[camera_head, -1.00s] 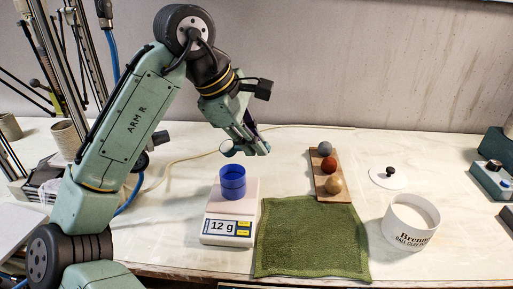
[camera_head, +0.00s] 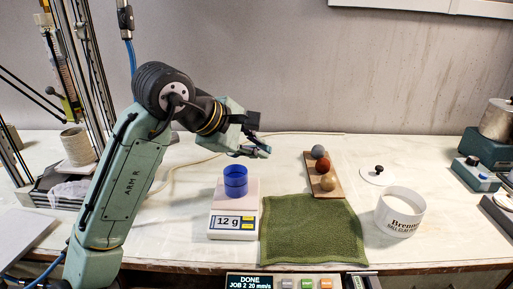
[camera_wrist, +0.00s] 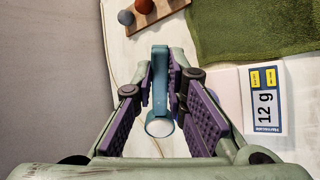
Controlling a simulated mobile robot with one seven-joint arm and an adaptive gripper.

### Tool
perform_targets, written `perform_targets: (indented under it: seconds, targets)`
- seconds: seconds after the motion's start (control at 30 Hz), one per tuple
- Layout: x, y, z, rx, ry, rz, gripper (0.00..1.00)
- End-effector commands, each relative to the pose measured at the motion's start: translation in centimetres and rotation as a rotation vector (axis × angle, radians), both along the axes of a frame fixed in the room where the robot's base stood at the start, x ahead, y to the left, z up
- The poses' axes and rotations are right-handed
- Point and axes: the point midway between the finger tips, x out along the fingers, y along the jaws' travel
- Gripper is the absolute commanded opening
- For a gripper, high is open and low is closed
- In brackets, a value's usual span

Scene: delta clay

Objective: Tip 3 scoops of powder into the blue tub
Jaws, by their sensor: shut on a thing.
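My gripper (camera_head: 258,151) is above and slightly right of the blue tub. In the wrist view it (camera_wrist: 161,80) is shut on the teal handle of a scoop (camera_wrist: 160,85), whose round end shows a pale white inside; I cannot tell if powder is in it. The blue tub (camera_head: 235,183) stands upright on a white scale (camera_head: 232,224) that reads 12 g. Its inside is not clearly visible. A white container (camera_head: 399,226) with clay lettering stands at the right, open, with pale powder (camera_head: 403,198) inside.
A green towel (camera_head: 313,230) lies right of the scale. Behind it a wooden board (camera_head: 311,167) holds three balls. A white lid (camera_head: 377,175) with a black knob lies near the container. A control panel (camera_head: 290,283) at the front edge reads DONE, JOB 2.

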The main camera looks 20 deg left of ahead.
Motion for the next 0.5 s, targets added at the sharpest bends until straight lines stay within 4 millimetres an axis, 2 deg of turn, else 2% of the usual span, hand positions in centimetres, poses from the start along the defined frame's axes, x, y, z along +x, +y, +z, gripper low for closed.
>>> perform_targets:
  seconds: [0.03, 0.5]
  targets:
    - [-0.11, 0.05, -0.53, -0.004, -0.018, -0.002, 0.00]
    - [-0.80, 0.26, -0.64, -0.044, -0.169, -0.030, 0.00]
